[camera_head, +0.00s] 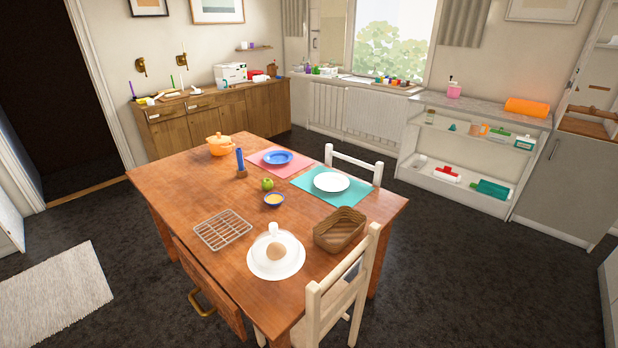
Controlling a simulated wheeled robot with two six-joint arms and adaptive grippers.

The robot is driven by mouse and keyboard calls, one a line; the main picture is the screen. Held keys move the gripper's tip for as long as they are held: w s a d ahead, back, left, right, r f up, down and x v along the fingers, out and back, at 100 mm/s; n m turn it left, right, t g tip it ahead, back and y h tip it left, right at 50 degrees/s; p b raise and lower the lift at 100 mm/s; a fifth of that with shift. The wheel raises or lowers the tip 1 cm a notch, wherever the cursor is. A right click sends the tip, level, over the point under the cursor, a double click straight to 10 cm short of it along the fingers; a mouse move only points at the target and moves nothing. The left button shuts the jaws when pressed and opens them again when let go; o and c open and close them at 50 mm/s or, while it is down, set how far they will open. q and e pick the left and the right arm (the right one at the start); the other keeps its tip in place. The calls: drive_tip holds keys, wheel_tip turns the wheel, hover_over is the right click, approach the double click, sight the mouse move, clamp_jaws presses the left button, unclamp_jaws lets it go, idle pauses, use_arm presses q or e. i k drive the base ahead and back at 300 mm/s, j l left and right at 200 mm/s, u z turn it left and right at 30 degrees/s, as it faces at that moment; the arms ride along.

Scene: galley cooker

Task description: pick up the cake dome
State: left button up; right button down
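The cake dome (274,235) is a clear cover with a knob on top. It stands upright on a round white plate (262,269) near the front of the wooden table. A brown, rounded item shows through it. Neither of my grippers is in the camera_head view, so their state is hidden.
On the table (180,190), a wire rack (222,230) lies left of the dome and a brown basket (340,230) stands to its right. A white chair (335,290) stands at the near right corner.

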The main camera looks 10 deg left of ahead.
sight(276, 250)
drive_tip(key=i+l, duration=0.7)
drive_tip(key=l, duration=0.2)
drive_tip(key=u, duration=1.75)
